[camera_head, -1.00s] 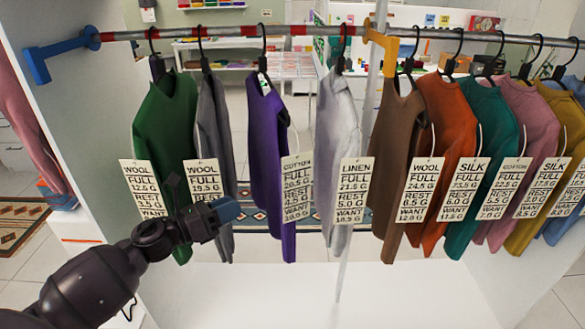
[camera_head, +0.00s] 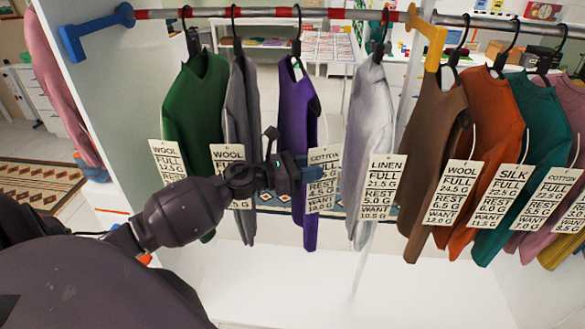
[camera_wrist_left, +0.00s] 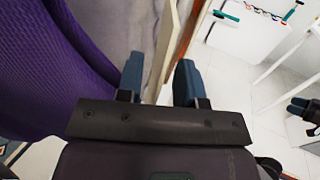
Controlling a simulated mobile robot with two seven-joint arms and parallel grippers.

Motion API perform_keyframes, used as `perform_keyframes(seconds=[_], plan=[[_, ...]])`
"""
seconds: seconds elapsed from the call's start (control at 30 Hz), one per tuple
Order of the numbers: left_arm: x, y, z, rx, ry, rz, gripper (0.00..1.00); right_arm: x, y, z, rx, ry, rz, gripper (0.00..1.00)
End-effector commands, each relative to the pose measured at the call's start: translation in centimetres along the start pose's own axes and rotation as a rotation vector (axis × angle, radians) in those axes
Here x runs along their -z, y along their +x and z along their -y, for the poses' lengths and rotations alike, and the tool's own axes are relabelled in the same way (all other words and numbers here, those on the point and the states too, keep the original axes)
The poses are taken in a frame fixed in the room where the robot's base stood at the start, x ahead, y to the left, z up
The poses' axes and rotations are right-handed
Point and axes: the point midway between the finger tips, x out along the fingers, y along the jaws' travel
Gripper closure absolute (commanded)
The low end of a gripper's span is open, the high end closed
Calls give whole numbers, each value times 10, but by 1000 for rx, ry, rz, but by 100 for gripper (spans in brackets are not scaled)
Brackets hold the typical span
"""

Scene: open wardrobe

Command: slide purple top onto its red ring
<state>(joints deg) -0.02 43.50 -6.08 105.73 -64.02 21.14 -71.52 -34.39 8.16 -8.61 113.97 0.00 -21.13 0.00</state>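The purple top (camera_head: 297,115) hangs by a black hanger hook (camera_head: 297,22) from the rail. A red ring (camera_head: 312,13) on the rail shows close to the right of that hook. In the head view my left gripper (camera_head: 300,172) is in front of the purple top and overlaps its cotton tag (camera_head: 322,192). In the left wrist view the fingers (camera_wrist_left: 158,82) are apart with no cloth between them. The purple top (camera_wrist_left: 50,65) fills the left side there, beside the left finger. A dark gripper-like shape (camera_wrist_left: 302,106) at the right edge may be my right gripper.
Green (camera_head: 195,110) and grey (camera_head: 241,120) tops hang left of the purple one. A pale linen top (camera_head: 367,130) and a brown one (camera_head: 432,130) hang to its right. A yellow bracket (camera_head: 433,45) and a blue bracket (camera_head: 80,35) are on the rail. The white floor below is clear.

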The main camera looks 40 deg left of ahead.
Motion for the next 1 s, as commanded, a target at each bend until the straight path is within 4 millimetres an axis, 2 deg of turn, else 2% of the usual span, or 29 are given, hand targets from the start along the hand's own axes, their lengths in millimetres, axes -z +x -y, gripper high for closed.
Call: perform_keyframes(seconds=[0.2,0.57,0.67,0.8,1.0], plan=[[0,19,0,1,-1,1,66,5,-2,-1,0,0,-3,45],[1,23,0,-1,-1,0,66,5,-3,-1,-1,0,-3,45],[1,23,0,0,-1,0,78,5,-3,-1,-1,0,-2,45],[1,23,0,0,-1,0,100,5,-3,-1,-1,0,-2,45],[1,23,0,0,-1,0,100,5,-3,-1,-1,0,-3,45]])
